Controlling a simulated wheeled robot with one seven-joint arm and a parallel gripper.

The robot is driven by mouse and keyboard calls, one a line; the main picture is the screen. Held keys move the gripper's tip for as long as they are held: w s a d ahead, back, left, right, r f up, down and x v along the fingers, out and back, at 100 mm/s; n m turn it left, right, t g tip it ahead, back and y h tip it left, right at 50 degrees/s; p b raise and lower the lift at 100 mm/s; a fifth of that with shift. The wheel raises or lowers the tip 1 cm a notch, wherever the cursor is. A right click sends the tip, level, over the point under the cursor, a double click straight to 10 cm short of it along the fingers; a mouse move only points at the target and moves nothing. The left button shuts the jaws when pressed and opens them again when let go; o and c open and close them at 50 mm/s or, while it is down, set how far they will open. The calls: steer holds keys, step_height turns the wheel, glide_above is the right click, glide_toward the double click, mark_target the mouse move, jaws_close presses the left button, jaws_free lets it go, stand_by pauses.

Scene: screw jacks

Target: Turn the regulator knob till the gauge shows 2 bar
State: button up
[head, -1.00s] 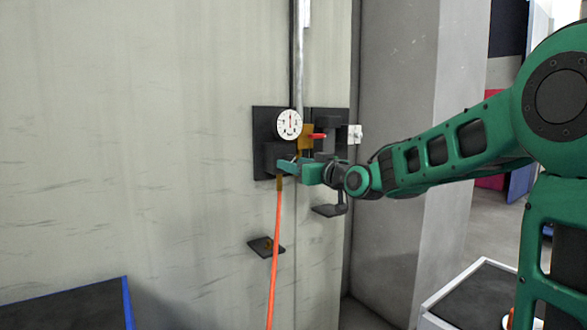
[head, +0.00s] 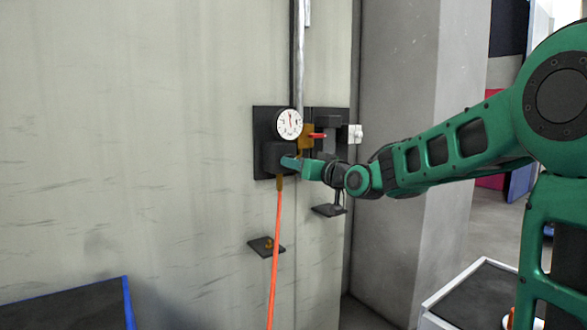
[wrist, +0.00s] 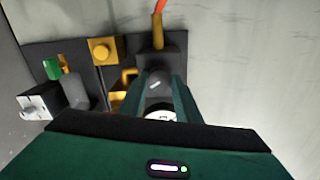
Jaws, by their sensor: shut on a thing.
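The round white gauge (head: 289,124) with a red needle sits on a dark plate on the wall. Its needle points roughly upward, but the numbers are too small to read. The dark regulator body (head: 274,157) is just below the gauge. My green gripper (head: 289,162) is at the regulator, its fingers seen nearly edge-on. In the wrist view, the dark grey knob (wrist: 156,84) with a white mark is between the two fingers, and my gripper (wrist: 162,90) is shut on it. Part of the gauge dial (wrist: 162,115) shows behind the fingers.
An orange hose (head: 275,250) hangs from the regulator past a small dark shelf (head: 266,247). A red-handled valve (head: 317,136) and a white fitting (head: 355,134) are close on the right. A grey pipe (head: 298,60) rises above. The wall to the left is clear.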

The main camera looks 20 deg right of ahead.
steer(key=m, duration=1)
steer(key=shift+d+f+m, duration=0.1)
steer(key=shift+m, duration=0.3)
stand_by(0.3)
steer(key=o, duration=1.1)
steer(key=shift+c, duration=0.2)
steer(key=v, duration=1)
steer(key=shift+s+d, duration=0.15)
steer(key=shift+s, duration=0.15)
